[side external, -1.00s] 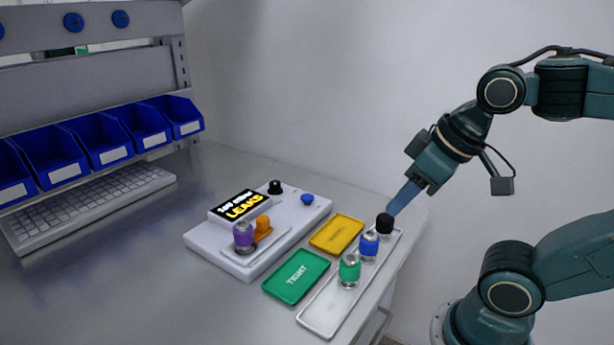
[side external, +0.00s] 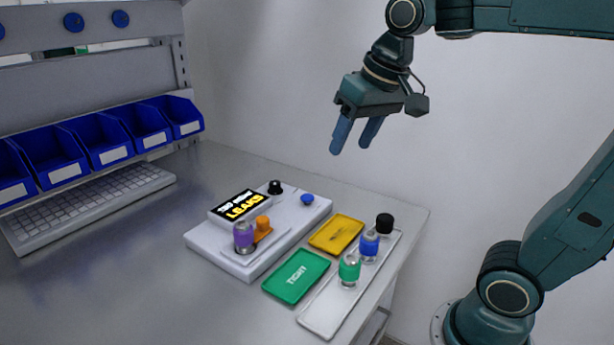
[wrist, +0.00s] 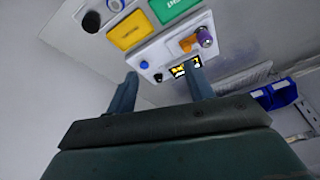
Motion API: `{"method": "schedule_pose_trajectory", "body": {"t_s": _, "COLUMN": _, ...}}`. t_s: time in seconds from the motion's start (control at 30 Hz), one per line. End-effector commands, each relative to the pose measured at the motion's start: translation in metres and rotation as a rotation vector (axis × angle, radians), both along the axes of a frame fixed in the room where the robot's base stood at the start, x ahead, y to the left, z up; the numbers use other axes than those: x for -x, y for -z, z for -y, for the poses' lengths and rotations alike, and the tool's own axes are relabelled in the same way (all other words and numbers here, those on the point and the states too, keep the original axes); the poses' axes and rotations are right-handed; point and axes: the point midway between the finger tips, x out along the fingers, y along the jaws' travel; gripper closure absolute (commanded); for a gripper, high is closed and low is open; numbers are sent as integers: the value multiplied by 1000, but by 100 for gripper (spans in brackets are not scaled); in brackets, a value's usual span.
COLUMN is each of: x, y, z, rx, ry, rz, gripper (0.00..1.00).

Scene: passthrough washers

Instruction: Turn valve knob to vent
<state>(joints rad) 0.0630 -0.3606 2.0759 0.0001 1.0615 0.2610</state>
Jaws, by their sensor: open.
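The white test unit (side external: 205,240) stands on the bench, with a lit display (side external: 240,205) that reads "LEAKS" in its lower line. A black knob (side external: 275,187) sits at the unit's back corner, and a blue button (side external: 307,199) sits to its right. The black knob also shows in the wrist view (wrist: 158,77), between my fingers in the picture. Which way the knob points is too small to tell. My gripper (side external: 350,146) is open and empty, high above the bench and well apart from the knob. A purple-banded part (side external: 243,237) stands on the unit beside an orange piece (side external: 262,227).
A green tray (side external: 283,288) and a yellow tray (side external: 323,240) lie right of the unit. A pale tray (side external: 322,318) holds a green, a blue and a black-topped part (side external: 384,224). A keyboard (side external: 90,205) and blue bins (side external: 100,143) are at left. Air above the unit is clear.

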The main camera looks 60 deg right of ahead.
Motion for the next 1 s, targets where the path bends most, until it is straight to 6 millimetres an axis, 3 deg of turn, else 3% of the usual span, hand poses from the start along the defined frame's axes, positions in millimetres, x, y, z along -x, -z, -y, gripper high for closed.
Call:
{"method": "schedule_pose_trajectory", "body": {"t_s": 0.47, "x": -110, "y": -15, "z": 31, "rx": -84, "ry": 292, "rz": -113, "gripper": 48}}
{"method": "schedule_pose_trajectory", "body": {"t_s": 0.77, "x": -175, "y": -2, "z": 56, "rx": -126, "ry": 480, "rz": -181, "gripper": 48}}
{"method": "schedule_pose_trajectory", "body": {"t_s": 1.0, "x": -221, "y": 22, "z": 79, "rx": -153, "ry": 631, "rz": -233, "gripper": 48}}
